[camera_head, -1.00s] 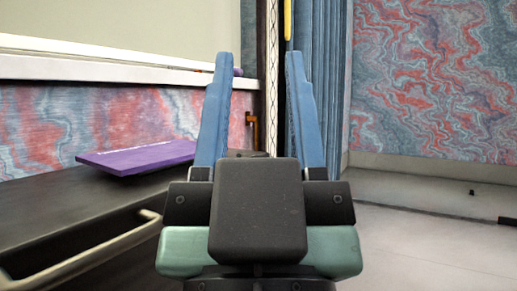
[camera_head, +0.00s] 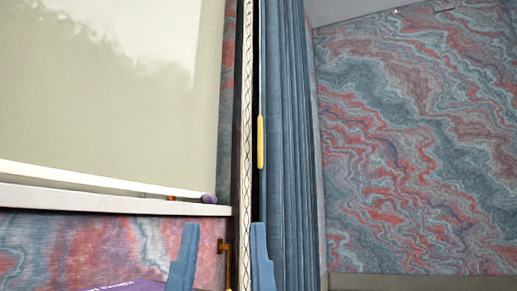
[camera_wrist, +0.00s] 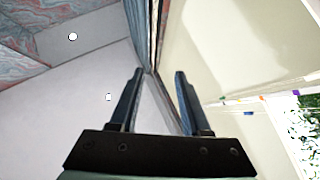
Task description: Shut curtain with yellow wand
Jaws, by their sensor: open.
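The blue curtain (camera_head: 290,150) hangs in vertical folds in the head view, bunched to the right of a pale patterned strip. The yellow wand (camera_head: 261,142) is a short upright bar at the curtain's left edge. The wrist view also shows the open, empty fingers (camera_wrist: 157,72). I cannot make out the wand in the wrist view.
A whiteboard-like pale panel (camera_head: 110,85) with a white ledge (camera_head: 110,200) is at the left. A brown bracket (camera_head: 224,246) is on the wall below it. A purple item (camera_head: 125,287) shows at the bottom edge. A marbled wall (camera_head: 420,140) stands at the right.

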